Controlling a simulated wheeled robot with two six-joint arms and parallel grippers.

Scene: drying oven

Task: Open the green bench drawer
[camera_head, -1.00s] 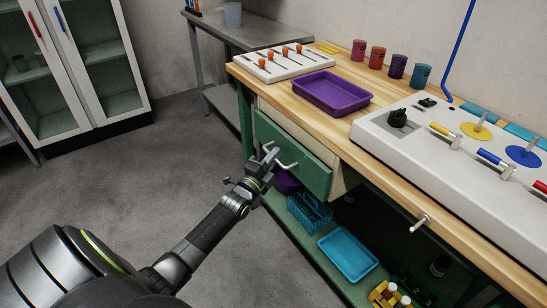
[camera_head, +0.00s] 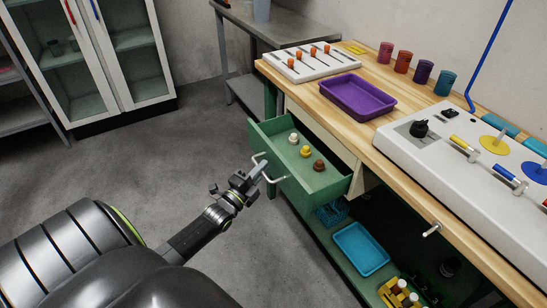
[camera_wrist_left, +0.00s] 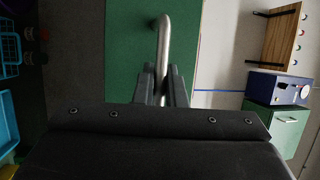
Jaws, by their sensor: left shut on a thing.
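The green bench drawer (camera_head: 318,183) is pulled well out from under the wooden bench top. Inside it lie a white, a yellow and a brown knob-like piece. Its metal bar handle (camera_head: 262,165) is on the front panel. My left gripper (camera_head: 257,171) is shut on the handle. In the left wrist view, the handle (camera_wrist_left: 164,40) runs down between the two dark fingers (camera_wrist_left: 161,85), in front of the green drawer front (camera_wrist_left: 125,55). My right gripper is in neither view.
The bench top holds a purple tray (camera_head: 357,97), a white board with orange-topped pegs (camera_head: 302,62), several cups and a large white panel (camera_head: 460,150). A blue tray (camera_head: 361,249) and a blue basket (camera_head: 331,214) sit on the lower shelf. Floor left of the drawer is clear.

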